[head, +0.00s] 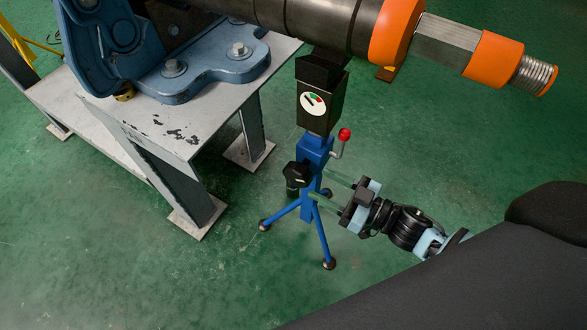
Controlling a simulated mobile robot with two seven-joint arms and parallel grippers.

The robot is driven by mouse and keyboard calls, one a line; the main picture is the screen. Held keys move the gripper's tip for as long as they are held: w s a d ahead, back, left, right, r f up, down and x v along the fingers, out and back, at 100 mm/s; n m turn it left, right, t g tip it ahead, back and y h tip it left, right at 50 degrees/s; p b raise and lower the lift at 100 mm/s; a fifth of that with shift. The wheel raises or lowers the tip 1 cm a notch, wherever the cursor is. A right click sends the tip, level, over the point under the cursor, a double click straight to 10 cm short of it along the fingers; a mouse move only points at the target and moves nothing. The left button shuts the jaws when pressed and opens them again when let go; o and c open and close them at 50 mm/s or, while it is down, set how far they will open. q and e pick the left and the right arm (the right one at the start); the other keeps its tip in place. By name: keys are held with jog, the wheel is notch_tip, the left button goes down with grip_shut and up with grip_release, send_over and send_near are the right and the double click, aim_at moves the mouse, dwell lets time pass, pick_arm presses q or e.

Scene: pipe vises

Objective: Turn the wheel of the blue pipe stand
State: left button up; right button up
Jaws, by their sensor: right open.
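The blue pipe stand (316,150) stands on the floor on a blue tripod, its black head with a round gauge under the pipe. Its black wheel (296,176) sticks out at the left of the column, low down. My right gripper (318,186) comes in from the right. It is open, its two greenish fingers pointing left at the column, near the height of the wheel. Nothing shows between the fingers. The fingertips reach close to the column; I cannot tell whether they touch it or the wheel. My left gripper is out of view.
A large dark pipe (310,22) with orange bands lies across the top. A blue vise (205,68) is bolted to a grey steel table (140,125) at the left. A red-knobbed lever (344,134) juts from the stand. Green floor is free in front.

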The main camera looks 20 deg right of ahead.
aim_at(309, 177)
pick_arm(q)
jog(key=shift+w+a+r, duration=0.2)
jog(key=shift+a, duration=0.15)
pick_arm(e)
jog(key=shift+d+r, duration=0.1)
jog(key=shift+r, duration=0.05)
jog(key=shift+b+x, duration=0.6)
jog(key=shift+x, duration=3.3)
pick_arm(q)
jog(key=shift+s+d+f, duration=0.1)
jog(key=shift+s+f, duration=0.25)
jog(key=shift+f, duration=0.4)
